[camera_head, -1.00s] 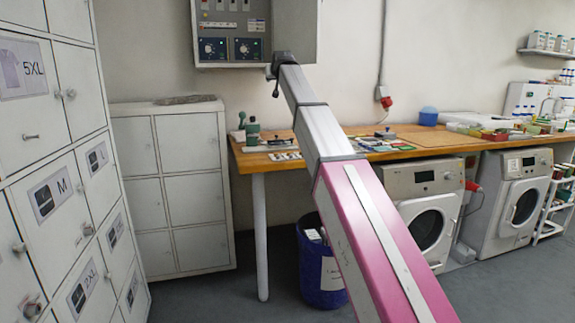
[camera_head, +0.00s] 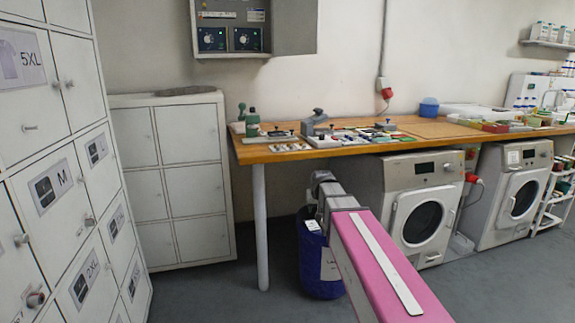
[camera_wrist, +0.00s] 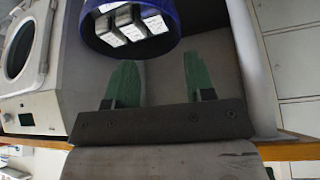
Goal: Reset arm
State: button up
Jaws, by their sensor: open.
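My arm reaches forward from the lower right in the head view, and its far end is low, in front of the table edge and near the blue bin (camera_head: 318,268). My gripper (camera_wrist: 160,82) shows in the wrist view with two green fingers set wide apart and nothing between them. The blue bin also shows at the top of the wrist view (camera_wrist: 172,20), beyond the fingertips, with several white-topped items inside. In the head view I cannot make out the fingers.
A wooden-topped table (camera_head: 270,156) carries tools and small items. Two white front-loading machines (camera_head: 424,205) (camera_head: 517,195) stand under it. Grey lockers (camera_head: 172,190) and labelled lockers (camera_head: 60,190) stand at left. A grey control box (camera_head: 285,30) hangs on the wall. Floor left of the bin is clear.

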jog(key=s+d+f+g, duration=0.2)
jog(key=s+f, duration=0.6)
jog(key=s, duration=0.4)
jog(key=s+d+f+m+g, duration=0.1)
jog(key=s+d+f+g, duration=0.2)
jog(key=s+f, duration=0.6)
jog(key=s+d, duration=0.1)
jog(key=s, duration=0.2)
jog(key=shift+s+d, duration=0.15)
jog(key=shift+d, duration=0.25)
